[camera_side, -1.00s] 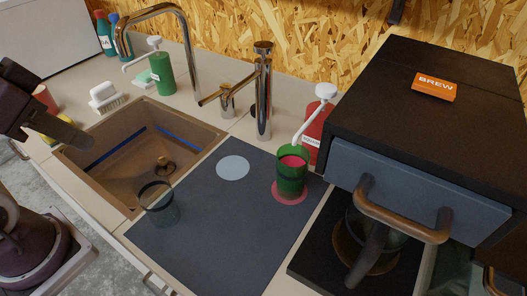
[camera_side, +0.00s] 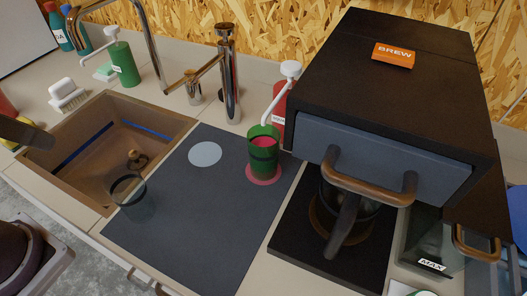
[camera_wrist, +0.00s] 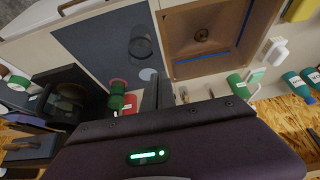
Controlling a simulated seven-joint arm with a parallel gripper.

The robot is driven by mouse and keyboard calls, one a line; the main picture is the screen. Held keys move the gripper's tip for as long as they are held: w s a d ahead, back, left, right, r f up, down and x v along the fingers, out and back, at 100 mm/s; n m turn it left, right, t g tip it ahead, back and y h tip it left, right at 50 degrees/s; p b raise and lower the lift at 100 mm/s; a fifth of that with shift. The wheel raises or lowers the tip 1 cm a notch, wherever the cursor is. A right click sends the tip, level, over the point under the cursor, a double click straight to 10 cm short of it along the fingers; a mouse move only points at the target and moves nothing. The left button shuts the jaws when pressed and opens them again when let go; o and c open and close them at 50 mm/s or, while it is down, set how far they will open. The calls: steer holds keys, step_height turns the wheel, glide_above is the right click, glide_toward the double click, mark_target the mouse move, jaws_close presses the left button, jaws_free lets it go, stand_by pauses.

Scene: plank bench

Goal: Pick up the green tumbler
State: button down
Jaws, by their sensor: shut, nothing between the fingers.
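The green tumbler (camera_side: 263,155) stands upright on a pink disc (camera_side: 264,175) at the right side of the dark mat. It looks pink inside its rim. In the wrist view the green tumbler (camera_wrist: 116,101) is small, left of the middle, just above my gripper's dark housing. My gripper (camera_side: 48,140) shows only in part at the left edge of the side view, beyond the sink from the tumbler. It is shut and empty, well apart from the tumbler.
A clear dark glass (camera_side: 130,195) stands at the mat's left edge. The sink (camera_side: 110,150) lies between my gripper and the mat. A tall faucet (camera_side: 229,80) and a red dispenser (camera_side: 277,122) stand behind. The coffee machine (camera_side: 400,90) blocks the right. The mat's front is clear.

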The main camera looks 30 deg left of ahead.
steer(key=shift+c, duration=1.9)
jaws_free()
